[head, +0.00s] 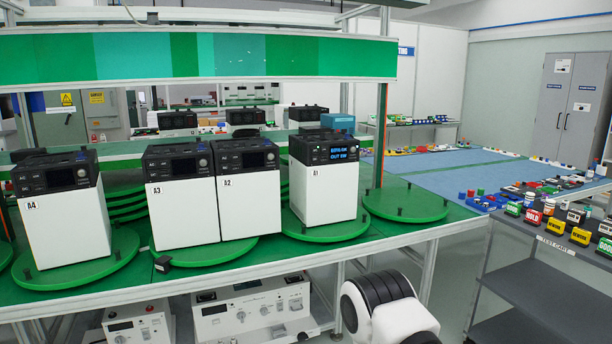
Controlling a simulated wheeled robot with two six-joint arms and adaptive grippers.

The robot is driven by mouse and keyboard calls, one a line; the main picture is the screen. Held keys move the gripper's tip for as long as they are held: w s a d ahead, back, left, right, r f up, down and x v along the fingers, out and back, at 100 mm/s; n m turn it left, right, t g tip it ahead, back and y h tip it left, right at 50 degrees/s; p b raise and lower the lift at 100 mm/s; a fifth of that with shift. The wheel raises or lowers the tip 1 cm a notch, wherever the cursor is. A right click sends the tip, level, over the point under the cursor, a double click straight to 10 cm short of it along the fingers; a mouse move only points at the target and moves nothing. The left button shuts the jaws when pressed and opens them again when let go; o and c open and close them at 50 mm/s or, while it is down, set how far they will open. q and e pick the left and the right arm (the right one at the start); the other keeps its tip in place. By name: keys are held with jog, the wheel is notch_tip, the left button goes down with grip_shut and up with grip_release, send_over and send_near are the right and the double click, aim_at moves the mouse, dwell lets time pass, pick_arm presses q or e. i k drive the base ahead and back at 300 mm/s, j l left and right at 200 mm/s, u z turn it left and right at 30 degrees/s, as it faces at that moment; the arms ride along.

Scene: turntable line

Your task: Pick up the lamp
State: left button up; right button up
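I cannot make out a lamp anywhere in the head view. White boxes with black control fronts stand upright on green turntables on the green bench: A4 (66,215), A3 (183,205), A2 (248,195) and A1 (322,190). A1 has a lit blue display. A small black object (163,263) lies at the bench's front edge, below A3; I cannot tell what it is. Neither of my grippers is in view. A white and black link of my own arm shows at the bottom, right of centre.
An empty green turntable (405,203) is right of A1. A dark test cart (545,275) at the right carries several small coloured blocks. White instruments (250,308) stand below the bench. A green beam (200,55) spans above it. A blue table (440,180) lies behind.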

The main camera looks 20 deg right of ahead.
aim_at(548, 209)
jog(key=z, duration=1.95)
